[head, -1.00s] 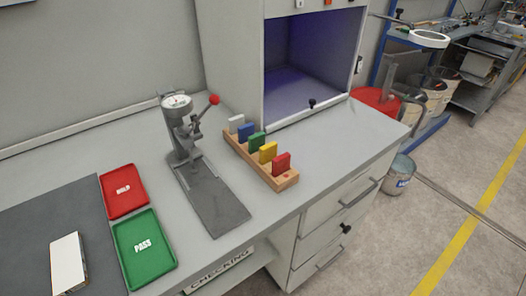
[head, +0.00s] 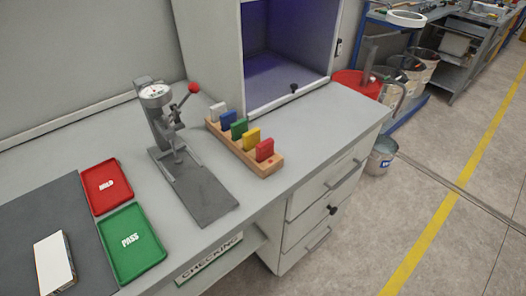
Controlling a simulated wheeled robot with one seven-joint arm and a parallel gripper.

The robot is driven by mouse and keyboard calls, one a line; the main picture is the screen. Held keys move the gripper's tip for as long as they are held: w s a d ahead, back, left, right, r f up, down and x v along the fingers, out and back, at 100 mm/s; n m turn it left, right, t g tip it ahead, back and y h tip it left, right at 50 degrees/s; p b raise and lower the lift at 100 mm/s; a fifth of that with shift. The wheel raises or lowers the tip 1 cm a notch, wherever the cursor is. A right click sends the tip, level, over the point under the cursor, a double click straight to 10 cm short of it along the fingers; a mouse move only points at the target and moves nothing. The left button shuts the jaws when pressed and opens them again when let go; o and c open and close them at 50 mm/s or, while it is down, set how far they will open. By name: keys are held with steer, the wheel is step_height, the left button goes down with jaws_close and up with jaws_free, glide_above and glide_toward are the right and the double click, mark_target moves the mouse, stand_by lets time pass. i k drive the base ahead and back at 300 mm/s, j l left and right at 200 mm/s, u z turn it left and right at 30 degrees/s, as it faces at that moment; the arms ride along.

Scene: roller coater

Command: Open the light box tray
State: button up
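The light box (head: 246,60) is a grey cabinet with a bluish-purple lit interior (head: 285,65), standing at the back right of the bench. A small black knob (head: 293,87) shows at the front of its floor, where the tray's front edge seems to be. The tray appears pushed in, though its outline is hard to tell. My gripper is not in view.
The bench (head: 110,140) carries a press-like gauge (head: 165,125), a wooden rack (head: 262,166) of coloured blocks, a red HOLD tray (head: 107,187) and a green PASS tray (head: 132,243). Drawers (head: 320,190) sit below. A bucket (head: 381,156) stands on the floor right of the bench.

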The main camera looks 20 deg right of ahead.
mark_target(272, 81)
steer(key=i+j+z, duration=0.5)
steer(key=z, duration=0.2)
